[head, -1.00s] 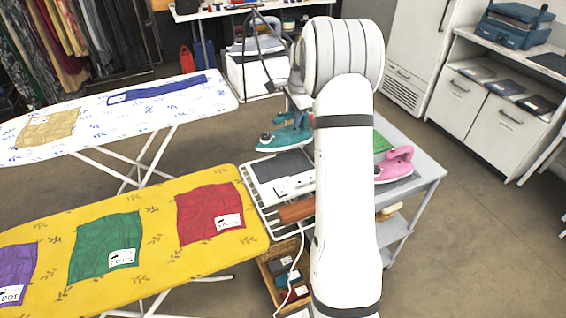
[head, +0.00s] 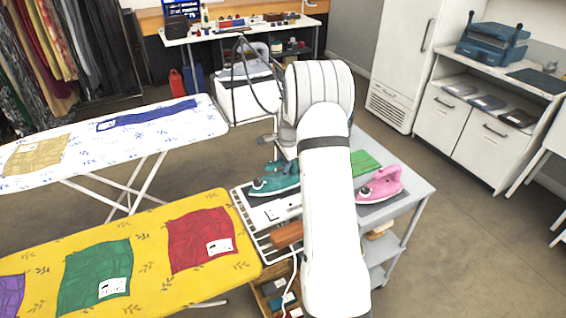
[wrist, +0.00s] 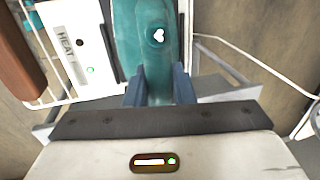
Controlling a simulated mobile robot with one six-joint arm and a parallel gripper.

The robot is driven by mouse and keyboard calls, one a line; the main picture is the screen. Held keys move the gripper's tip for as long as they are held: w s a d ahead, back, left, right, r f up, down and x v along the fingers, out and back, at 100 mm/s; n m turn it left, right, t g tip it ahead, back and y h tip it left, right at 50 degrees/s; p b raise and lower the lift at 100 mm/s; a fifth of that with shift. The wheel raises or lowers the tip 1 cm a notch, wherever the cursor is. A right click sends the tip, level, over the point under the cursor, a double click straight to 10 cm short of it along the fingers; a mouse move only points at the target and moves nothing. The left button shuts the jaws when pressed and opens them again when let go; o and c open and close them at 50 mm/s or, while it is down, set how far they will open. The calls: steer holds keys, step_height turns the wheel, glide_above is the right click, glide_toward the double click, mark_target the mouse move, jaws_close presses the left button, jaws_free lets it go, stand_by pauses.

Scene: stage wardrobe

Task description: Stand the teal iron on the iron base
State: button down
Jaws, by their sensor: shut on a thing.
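In the wrist view the teal iron (wrist: 143,40) fills the top middle. My gripper (wrist: 160,88) has its two blue fingers closed on the iron's handle. The white panel of the iron base (wrist: 80,45), marked HEAT and with a green light, lies left of the iron.
A pink iron (head: 380,187) stands on the grey cart (head: 415,186), right of my arm, near a green piece (head: 365,162). A brown handle (head: 287,234) sits at the cart's front left. The yellow ironing board (head: 150,285) comes close to the cart's left side.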

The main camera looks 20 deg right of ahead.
steer(key=shift+f, duration=0.1)
steer(key=c, duration=1.2)
jaws_free()
steer(key=shift+c, duration=0.2)
step_height(320, 180, up, 12)
steer(key=s+b, duration=0.1)
steer(key=s, duration=0.1)
steer(key=s+a+r+n, duration=0.5)
steer(key=s+a+r, duration=0.1)
steer(key=s+a, duration=0.2)
steer(key=s+a+n, duration=0.5)
steer(key=s+n, duration=0.1)
steer(key=s, duration=0.6)
steer(key=s+a+n, duration=0.6)
steer(key=s, duration=0.7)
steer(key=shift+s+f+n+t, duration=0.2)
steer(key=shift+s+n+t, duration=0.1)
steer(key=shift+t, duration=0.1)
